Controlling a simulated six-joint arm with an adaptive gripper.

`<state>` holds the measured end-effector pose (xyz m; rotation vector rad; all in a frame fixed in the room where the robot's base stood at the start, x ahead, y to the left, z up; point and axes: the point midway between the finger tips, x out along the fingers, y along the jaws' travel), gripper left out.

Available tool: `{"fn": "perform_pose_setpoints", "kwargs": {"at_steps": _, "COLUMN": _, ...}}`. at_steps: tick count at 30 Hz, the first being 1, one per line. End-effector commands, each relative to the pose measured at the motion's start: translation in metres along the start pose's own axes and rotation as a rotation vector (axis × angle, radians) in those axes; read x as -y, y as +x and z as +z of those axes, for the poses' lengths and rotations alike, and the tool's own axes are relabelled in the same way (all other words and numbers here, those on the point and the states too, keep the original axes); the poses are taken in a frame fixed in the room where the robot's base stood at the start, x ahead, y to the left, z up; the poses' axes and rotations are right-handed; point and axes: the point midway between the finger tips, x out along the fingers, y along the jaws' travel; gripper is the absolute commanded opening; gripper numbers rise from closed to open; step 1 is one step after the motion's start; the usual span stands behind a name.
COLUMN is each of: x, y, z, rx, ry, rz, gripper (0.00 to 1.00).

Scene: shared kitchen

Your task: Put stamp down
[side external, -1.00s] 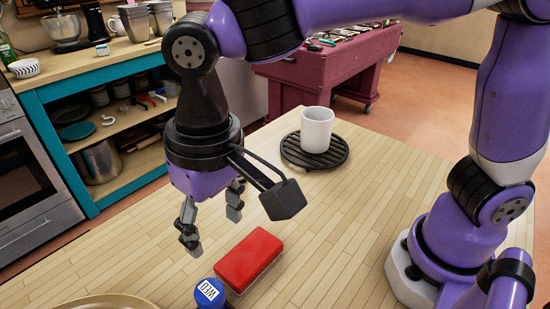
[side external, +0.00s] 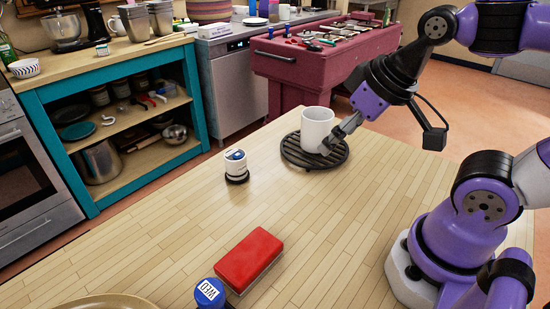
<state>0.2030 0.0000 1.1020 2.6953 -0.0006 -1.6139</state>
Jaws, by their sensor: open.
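A blue-topped round stamp (side external: 209,293) labelled "WED" stands at the bottom, beside the left front corner of a red box (side external: 249,259); its lower part is mostly hidden. A second, stamp-like white cylinder (side external: 236,164) with a blue top and black base stands upright on the table at centre left. My gripper (side external: 338,137) is open at the right side of a white mug (side external: 315,126). I cannot tell whether its fingers touch the mug, or whether one is hidden. No stamp shows in my gripper.
The mug stands on a round black slatted trivet (side external: 296,154). A tan round rim (side external: 108,300) shows at the bottom left edge. The middle of the wooden table (side external: 330,205) is clear. A teal shelf unit (side external: 140,115) and a maroon cart (side external: 315,70) stand beyond the table.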

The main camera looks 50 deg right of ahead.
Motion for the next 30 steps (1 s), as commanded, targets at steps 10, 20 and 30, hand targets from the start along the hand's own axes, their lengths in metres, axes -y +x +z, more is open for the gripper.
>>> {"fn": "perform_pose_setpoints", "kwargs": {"at_steps": 10, "x": 0.065, "y": 0.069, "z": 0.014, "rx": 0.222, "ry": 0.342, "rz": -0.251, "gripper": 0.8}}
{"fn": "perform_pose_setpoints", "kwargs": {"at_steps": 20, "x": 0.178, "y": 0.096, "z": 0.049, "rx": 0.882, "ry": 1.339, "rz": -0.615, "gripper": 0.8}}
{"fn": "perform_pose_setpoints", "kwargs": {"at_steps": 30, "x": 0.21, "y": 0.095, "z": 0.041, "rx": 1.186, "ry": 1.757, "rz": -0.653, "gripper": 0.8}}
